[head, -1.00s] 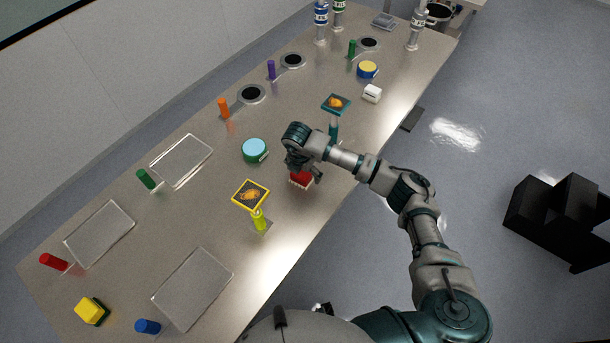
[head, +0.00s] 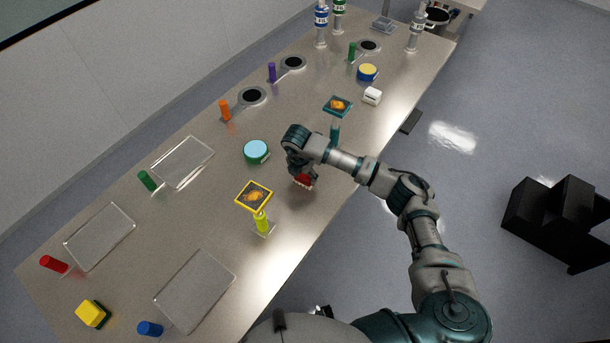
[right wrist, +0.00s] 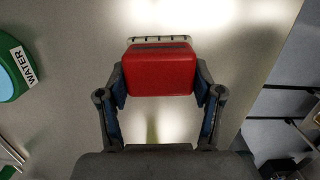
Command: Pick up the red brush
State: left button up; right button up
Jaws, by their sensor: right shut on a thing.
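The red brush (head: 303,181) is at the middle of the long table, mostly hidden under my right gripper (head: 301,172) in the head view. In the right wrist view the red brush (right wrist: 160,70) shows as a red block with a pale bristle strip along its far edge. My right gripper (right wrist: 160,88) is shut on it, one finger pressed to each side. I cannot tell whether the brush is clear of the tabletop. My left gripper is not in view.
Clear trays (head: 195,290) lie to the left. The table's edge is close on the right.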

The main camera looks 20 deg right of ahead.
jog(key=r, duration=0.1)
jog(key=a+r, duration=0.1)
jog(key=r, duration=0.1)
jog(key=shift+w+a+r+b, duration=0.1)
jog(key=shift+a+r+b, duration=0.05)
jog(key=shift+b, duration=0.2)
jog(key=a, duration=0.3)
jog(key=a+b, duration=0.1)
jog(key=a, duration=0.5)
jog(key=shift+w+r+b, duration=0.25)
jog(key=shift+r+b, duration=0.1)
jog(key=shift+b, duration=0.05)
jog(key=a, duration=0.5)
jog(key=shift+w+a+r+b, duration=0.1)
jog(key=shift+a+r+b, duration=0.2)
jog(key=shift+b, duration=0.1)
jog(key=shift+a, duration=0.35)
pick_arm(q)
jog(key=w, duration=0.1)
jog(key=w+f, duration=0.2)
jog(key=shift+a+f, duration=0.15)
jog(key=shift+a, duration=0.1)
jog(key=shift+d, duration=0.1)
pick_arm(e)
jog(key=shift+d+r, duration=0.1)
jog(key=shift+d, duration=0.1)
